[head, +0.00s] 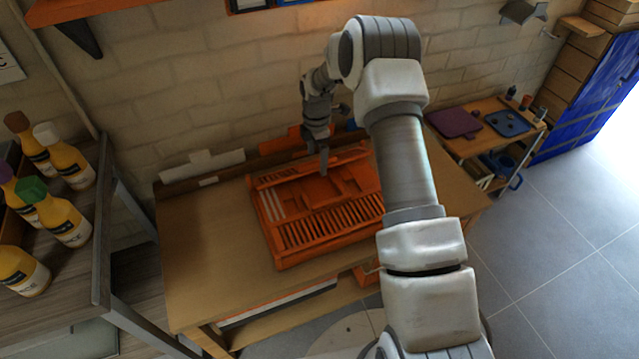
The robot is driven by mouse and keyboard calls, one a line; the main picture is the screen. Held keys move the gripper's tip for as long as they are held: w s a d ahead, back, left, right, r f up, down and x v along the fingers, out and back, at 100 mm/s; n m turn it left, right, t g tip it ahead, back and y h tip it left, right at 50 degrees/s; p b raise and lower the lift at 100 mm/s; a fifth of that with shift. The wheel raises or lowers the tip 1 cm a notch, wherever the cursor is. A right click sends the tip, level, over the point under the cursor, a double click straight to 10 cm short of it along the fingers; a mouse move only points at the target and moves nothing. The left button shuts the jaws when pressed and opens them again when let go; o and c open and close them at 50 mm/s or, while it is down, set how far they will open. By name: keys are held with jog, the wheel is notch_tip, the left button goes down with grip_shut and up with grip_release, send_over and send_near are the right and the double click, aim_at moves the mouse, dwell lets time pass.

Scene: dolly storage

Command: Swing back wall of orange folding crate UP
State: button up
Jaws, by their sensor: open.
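The orange folding crate (290,239) lies on the wooden table in the head view, with slatted panels folded down flat inside its low frame. Its back wall (300,172) shows as an orange strip along the far side; it looks partly raised or tilted, but how far I cannot tell. My gripper (323,170) points down at the far part of the crate, close to the back wall. Its fingers are small here, and whether they touch the wall cannot be told. It holds nothing that I can see. My arm hides the crate's right side.
The wooden table (200,270) has free room left of the crate. A brick wall stands close behind it. A shelf with several yellow bottles (66,222) is at the left. A smaller table with a purple tray (454,123) and a blue tray (507,123) is at the right.

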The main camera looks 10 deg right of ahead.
jog(key=shift+r+p, duration=2.15)
jog(key=shift+r, duration=1.35)
jog(key=shift+r, duration=0.1)
jog(key=s+r+m+t+p, duration=0.1)
jog(key=s+r+m+p, duration=0.3)
jog(key=r, duration=0.6)
jog(key=s+r+m+t+b, duration=0.15)
jog(key=s+r, duration=0.35)
jog(key=r, duration=0.5)
jog(key=s+r+m+p, duration=0.3)
jog(key=s+r+m, duration=0.15)
jog(key=r, duration=0.55)
jog(key=s+r+m+t+p, duration=0.1)
jog(key=s+r+m, duration=0.4)
jog(key=s, duration=0.6)
jog(key=s+r+m+t+p, duration=0.2)
jog(key=s+r+m, duration=0.3)
jog(key=s, duration=0.6)
jog(key=shift+s+d+p, duration=0.25)
jog(key=shift+d+p, duration=0.1)
jog(key=shift+p, duration=0.4)
